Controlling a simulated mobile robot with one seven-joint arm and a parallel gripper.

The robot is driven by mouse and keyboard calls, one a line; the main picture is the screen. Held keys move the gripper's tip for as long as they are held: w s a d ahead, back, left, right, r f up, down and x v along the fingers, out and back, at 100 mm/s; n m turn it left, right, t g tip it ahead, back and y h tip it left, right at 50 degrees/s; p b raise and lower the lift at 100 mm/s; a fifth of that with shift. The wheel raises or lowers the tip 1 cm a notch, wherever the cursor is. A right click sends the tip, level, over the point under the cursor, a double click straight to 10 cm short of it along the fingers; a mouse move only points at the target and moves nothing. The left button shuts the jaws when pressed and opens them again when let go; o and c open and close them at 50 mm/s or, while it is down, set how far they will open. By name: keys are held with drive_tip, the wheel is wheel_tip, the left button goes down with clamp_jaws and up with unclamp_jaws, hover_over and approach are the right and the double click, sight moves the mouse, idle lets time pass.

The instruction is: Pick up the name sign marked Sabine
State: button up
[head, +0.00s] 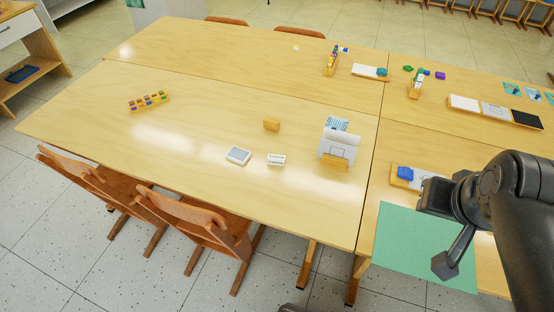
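No lettering is legible in the head view, so I cannot tell for sure which thing is the name sign marked Sabine. A small white piece with faint dark marks (276,159) lies on the near wooden table and could be a name sign. A small plain tan block (271,124) stands behind it, its front showing no readable text. My gripper (436,196) is at the right, over the right-hand table and well apart from both pieces. It is dark and seen from an angle that hides its fingertips, so open or shut does not show.
A white-and-grey box (238,155) and a wooden holder with white cards (337,150) stand near the small pieces. A paint tray (149,101) lies at left. A green sheet (405,240) and a blue item (405,173) are by my arm. Chairs (200,220) line the near edge.

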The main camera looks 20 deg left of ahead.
drive_tip(key=shift+o, duration=0.5)
drive_tip(key=o, duration=0.9)
